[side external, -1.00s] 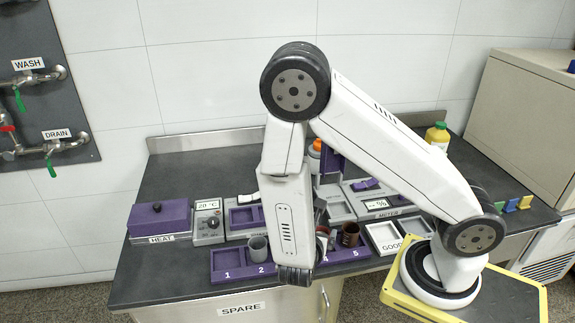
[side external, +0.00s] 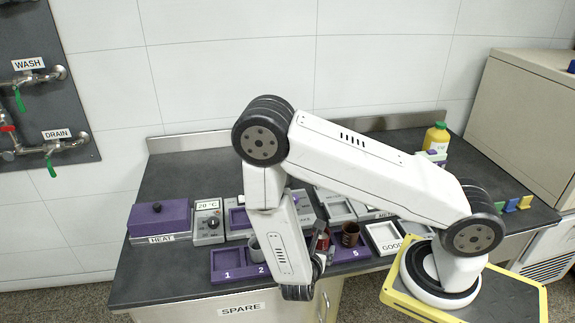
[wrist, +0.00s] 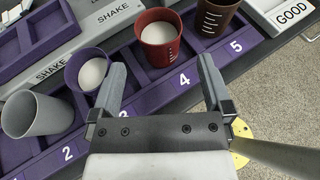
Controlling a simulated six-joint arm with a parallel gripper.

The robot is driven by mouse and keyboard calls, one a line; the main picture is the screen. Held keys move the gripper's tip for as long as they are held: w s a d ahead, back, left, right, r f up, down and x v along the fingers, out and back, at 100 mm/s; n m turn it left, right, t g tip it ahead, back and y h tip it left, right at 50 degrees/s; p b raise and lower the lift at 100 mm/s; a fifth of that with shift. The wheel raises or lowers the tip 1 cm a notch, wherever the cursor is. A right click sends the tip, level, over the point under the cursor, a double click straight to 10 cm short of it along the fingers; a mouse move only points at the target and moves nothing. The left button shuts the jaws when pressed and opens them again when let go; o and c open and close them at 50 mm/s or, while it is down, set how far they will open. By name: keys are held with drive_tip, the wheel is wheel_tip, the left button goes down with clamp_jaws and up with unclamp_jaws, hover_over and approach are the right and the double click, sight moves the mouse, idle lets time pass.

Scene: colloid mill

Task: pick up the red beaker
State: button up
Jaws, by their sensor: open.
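The red beaker (wrist: 158,55) stands upright in the purple rack (wrist: 200,88) at slot 4, with pale contents. In the side view only part of the red beaker (side external: 322,242) shows beside my arm. My gripper (wrist: 162,65) is open and empty. In the wrist view its fingertips lie to either side of the red beaker's lower part and nearer the camera, with no clear contact. In the side view my gripper (side external: 323,262) is partly hidden by my arm.
A purple beaker (wrist: 88,72) stands close to my left finger at slot 3. A grey beaker (wrist: 38,115) stands at slot 2, and a brown beaker (wrist: 215,15) at slot 5. SHAKE trays (wrist: 85,45) lie behind; a GOOD tray (side external: 385,238) lies right.

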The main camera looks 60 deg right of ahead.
sight(319, 242)
drive_tip(key=shift+w+d+f, duration=0.15)
drive_tip(key=shift+d+f, duration=0.05)
drive_tip(key=shift+d, duration=0.3)
drive_tip(key=shift+d, duration=0.1)
drive_tip(key=shift+x, duration=2.55)
drive_tip(key=shift+f, duration=0.1)
drive_tip(key=shift+w, duration=0.1)
drive_tip(key=c, duration=1.2)
drive_tip(key=shift+c, duration=0.2)
wheel_tip(319, 242, up, 10)
